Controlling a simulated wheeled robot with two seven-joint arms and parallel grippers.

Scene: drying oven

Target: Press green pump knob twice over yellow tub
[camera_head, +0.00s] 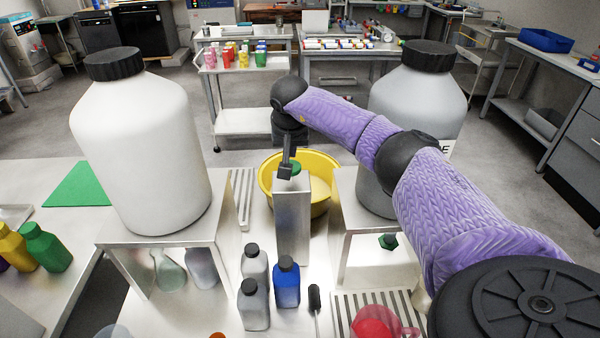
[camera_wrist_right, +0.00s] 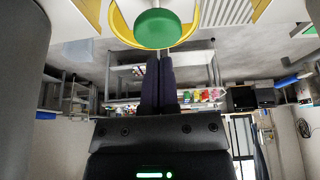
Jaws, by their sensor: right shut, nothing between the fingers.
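The green pump knob (camera_head: 296,167) sits at the top of an upright metal post (camera_head: 293,222). It shows as a round green disc in the right wrist view (camera_wrist_right: 158,27). The yellow tub (camera_head: 268,180) stands behind the post and also shows behind the knob in the wrist view (camera_wrist_right: 192,20). My right gripper (camera_head: 285,172) points down at the knob and partly hides it. Its fingers (camera_wrist_right: 158,60) are together and empty. In the wrist view a small gap shows between fingertips and knob; I cannot tell whether they touch. My left gripper is not in view.
A large white bottle (camera_head: 140,150) and a grey one (camera_head: 415,100) stand on metal stands on either side. Blue (camera_head: 287,285) and grey (camera_head: 254,305) small bottles stand in front of the post. A dark-handled tool (camera_head: 315,298) and a red flask (camera_head: 375,323) are nearby.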

